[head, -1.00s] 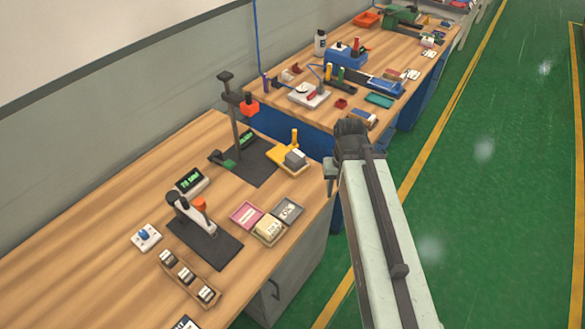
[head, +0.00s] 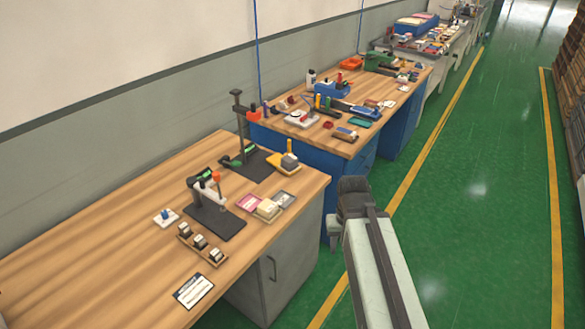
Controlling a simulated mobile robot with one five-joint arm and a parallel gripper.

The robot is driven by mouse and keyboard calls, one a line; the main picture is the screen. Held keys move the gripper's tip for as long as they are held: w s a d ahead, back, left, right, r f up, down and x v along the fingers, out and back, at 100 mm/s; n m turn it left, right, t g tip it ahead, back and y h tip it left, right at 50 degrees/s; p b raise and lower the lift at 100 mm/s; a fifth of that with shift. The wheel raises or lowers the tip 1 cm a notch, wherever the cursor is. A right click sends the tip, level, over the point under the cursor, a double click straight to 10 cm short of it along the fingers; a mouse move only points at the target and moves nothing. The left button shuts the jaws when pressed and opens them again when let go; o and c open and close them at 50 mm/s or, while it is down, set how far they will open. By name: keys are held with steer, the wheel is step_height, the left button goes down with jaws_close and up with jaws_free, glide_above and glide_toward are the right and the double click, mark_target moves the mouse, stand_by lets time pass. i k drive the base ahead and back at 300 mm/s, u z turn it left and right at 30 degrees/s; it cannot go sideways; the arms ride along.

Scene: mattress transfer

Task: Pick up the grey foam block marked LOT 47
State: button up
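No LOT 47 marking is legible at this size. A small grey block (head: 289,160) rests on a yellow stand (head: 286,172) at the back right of the near bench. A second grey piece with a pale label (head: 285,199) lies in the rightmost of three small trays near the bench's right edge. I cannot tell which, if either, is the marked foam block. The dark end of my arm, with my gripper (head: 352,198), is out over the floor to the right of the near bench, apart from both. Its fingers are not distinct.
The near wooden bench (head: 90,255) has a clear left half. It also holds a dark-based press (head: 215,222), a taller stand (head: 240,125), several small blocks (head: 200,242) and a card (head: 194,290). A blue-sided bench (head: 290,143) stands behind. Green floor (head: 470,220) is open at right.

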mark_target(290, 162)
steer(key=u, duration=0.35)
steer(key=i, duration=1)
steer(key=z, duration=0.05)
steer(key=k, duration=0.45)
steer(key=u, duration=2.25)
steer(key=k, duration=0.4)
steer(key=z, duration=0.3)
